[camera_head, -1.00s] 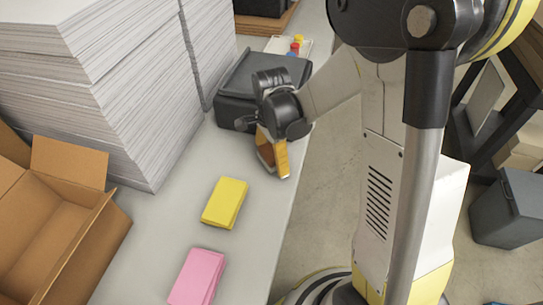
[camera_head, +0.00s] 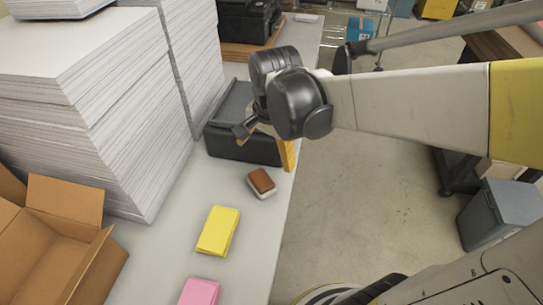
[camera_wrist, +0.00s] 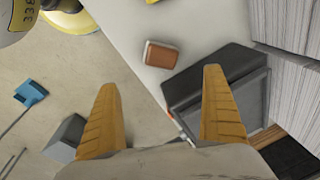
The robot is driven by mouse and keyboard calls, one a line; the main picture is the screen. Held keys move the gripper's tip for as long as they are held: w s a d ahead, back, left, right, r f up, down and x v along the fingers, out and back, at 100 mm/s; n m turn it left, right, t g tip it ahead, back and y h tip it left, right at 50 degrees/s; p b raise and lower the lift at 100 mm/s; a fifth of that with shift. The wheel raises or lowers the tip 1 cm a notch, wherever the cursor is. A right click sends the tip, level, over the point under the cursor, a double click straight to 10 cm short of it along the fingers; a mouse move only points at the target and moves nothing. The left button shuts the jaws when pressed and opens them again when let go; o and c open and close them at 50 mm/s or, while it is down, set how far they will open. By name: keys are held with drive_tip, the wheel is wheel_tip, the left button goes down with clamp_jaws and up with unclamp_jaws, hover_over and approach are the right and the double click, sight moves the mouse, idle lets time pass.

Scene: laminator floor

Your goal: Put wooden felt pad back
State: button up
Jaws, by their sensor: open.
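The wooden felt pad (camera_head: 261,182) is a small block with a brown top and a pale underside. It lies flat on the grey table near its right edge, in front of the black machine. In the wrist view the pad (camera_wrist: 160,55) is beyond the fingertips, apart from them. My gripper (camera_head: 267,150) is beside the black machine, above and behind the pad in the head view. Its two yellow-orange fingers are spread wide in the wrist view (camera_wrist: 160,78), with nothing between them. In the head view my wrist partly hides the fingers.
A yellow pad stack (camera_head: 218,231) and a pink one (camera_head: 199,292) lie in front of the pad. The black machine (camera_head: 243,148) stands behind it. Tall paper stacks (camera_head: 100,110) and an open cardboard box (camera_head: 60,240) line the left. The table's right edge drops to the floor.

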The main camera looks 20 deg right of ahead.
drive_tip(key=s+r+n+t, duration=0.4)
drive_tip(key=s+n, duration=0.4)
drive_tip(key=n, duration=0.3)
drive_tip(key=shift+s+t, duration=0.4)
